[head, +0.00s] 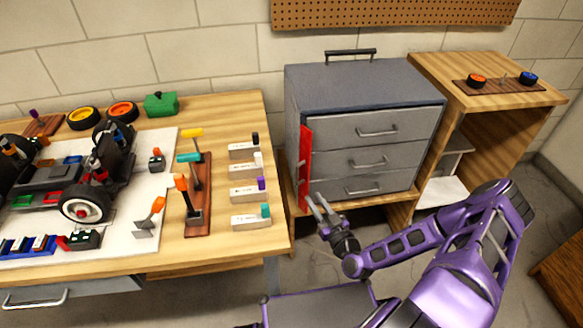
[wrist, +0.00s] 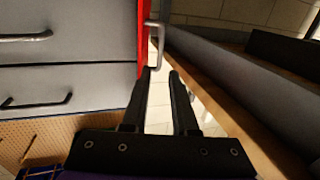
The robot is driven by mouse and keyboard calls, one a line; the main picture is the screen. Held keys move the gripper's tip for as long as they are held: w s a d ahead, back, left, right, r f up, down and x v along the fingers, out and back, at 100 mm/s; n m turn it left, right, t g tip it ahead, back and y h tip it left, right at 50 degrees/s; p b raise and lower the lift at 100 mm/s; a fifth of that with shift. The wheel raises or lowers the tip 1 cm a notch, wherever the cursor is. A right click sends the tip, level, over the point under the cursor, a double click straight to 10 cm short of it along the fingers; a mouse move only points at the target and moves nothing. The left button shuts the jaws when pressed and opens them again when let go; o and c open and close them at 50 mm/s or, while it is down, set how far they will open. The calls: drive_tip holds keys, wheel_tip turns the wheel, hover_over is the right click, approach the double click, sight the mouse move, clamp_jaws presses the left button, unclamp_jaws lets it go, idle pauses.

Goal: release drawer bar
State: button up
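The red drawer bar (head: 304,167) stands upright along the left front edge of the grey drawer cabinet (head: 365,85). In the wrist view the red bar (wrist: 143,40) runs beside the drawer fronts, with a pale metal handle (wrist: 161,45) on its right side. My gripper (head: 316,198) is near the bar's lower end in the head view. In the wrist view my gripper (wrist: 161,74) is open, its two black fingers apart. The fingertips are just short of the handle's near end, which lines up with the gap. Contact cannot be told.
Three grey drawers with metal handles (head: 377,132) are closed. A wooden workbench (head: 262,115) with a toy car (head: 85,180) and tools stands to the left. A wooden shelf unit (head: 500,65) with a small board and two wheels stands to the right.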

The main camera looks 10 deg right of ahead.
drive_tip(key=b, duration=0.1)
hover_over(300, 178)
drive_tip(key=a, duration=0.3)
drive_tip(key=shift+s+d, duration=0.2)
drive_tip(key=shift+s, duration=0.05)
clamp_jaws()
